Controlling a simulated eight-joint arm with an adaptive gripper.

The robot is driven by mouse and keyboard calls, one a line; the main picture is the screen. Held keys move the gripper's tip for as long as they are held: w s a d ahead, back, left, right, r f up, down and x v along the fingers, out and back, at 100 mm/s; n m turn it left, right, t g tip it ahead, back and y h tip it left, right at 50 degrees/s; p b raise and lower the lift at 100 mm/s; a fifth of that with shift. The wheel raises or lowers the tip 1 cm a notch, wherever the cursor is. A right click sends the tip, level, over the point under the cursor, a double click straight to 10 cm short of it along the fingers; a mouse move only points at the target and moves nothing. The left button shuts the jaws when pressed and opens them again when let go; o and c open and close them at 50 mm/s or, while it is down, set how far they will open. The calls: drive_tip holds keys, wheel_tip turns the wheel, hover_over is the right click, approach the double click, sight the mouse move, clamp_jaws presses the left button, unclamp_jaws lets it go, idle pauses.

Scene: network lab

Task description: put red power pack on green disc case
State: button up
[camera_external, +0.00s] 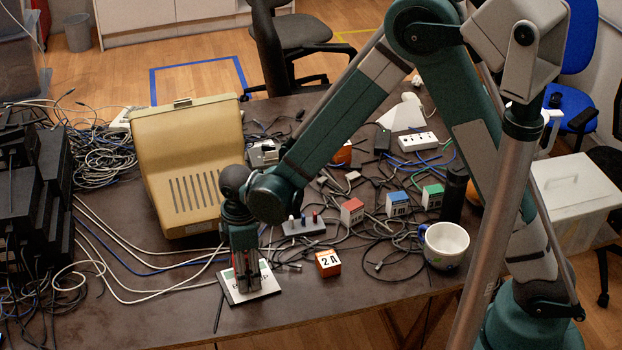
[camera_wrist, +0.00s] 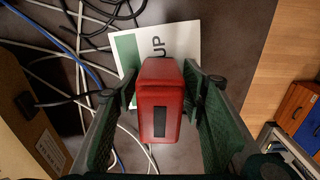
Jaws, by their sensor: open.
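The red power pack (camera_wrist: 160,112) is upright between my gripper's fingers in the wrist view, with a dark patch on its top. My gripper (camera_wrist: 163,86) is open around it, with a finger on each side. The case (camera_wrist: 186,38), white with a green part and lettering ending in "UP", lies under and beyond the pack. The pack appears to stand on it, but its bottom is hidden. In the external view my gripper (camera_external: 246,284) points down over the case (camera_external: 266,289), near the table's front edge.
An orange "2A" box (camera_external: 328,263) stands just right of the case. A white mug (camera_external: 444,246) and small coloured boxes (camera_external: 352,211) stand farther right. A beige monitor (camera_external: 185,165) is behind left. Loose cables (camera_external: 150,290) cross the table.

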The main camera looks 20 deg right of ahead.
wheel_tip(320, 180, up, 12)
drive_tip(key=shift+r+p, duration=0.1)
drive_tip(key=shift+p, duration=0.8)
idle(0.4)
drive_tip(key=shift+w+d, duration=0.1)
drive_tip(key=shift+d, duration=0.05)
drive_tip(key=w+d+r+m+t, duration=0.1)
drive_tip(key=w+d+r+m, duration=0.15)
drive_tip(key=d+r, duration=0.45)
drive_tip(key=w+d+r+m+t+y, duration=0.1)
drive_tip(key=w+d+r+m, duration=0.2)
drive_tip(key=d, duration=0.8)
drive_tip(key=w+d+r+m+t, duration=0.1)
drive_tip(key=d+r+m, duration=0.1)
drive_tip(key=d+r, duration=0.55)
drive_tip(key=s+d+r+m+t, duration=0.1)
drive_tip(key=s+d+m, duration=0.2)
drive_tip(key=d, duration=0.6)
drive_tip(key=s+d+r+m+t, duration=0.1)
drive_tip(key=s+d+m, duration=0.3)
drive_tip(key=d, duration=0.6)
drive_tip(key=s+d+r+m+t+h, duration=0.1)
drive_tip(key=s+d+m+t, duration=0.1)
drive_tip(key=d, duration=0.8)
drive_tip(key=shift+s+r+m, duration=0.4)
drive_tip(key=shift+s+m, duration=0.35)
drive_tip(key=shift+s, duration=0.2)
drive_tip(key=shift+d, duration=0.1)
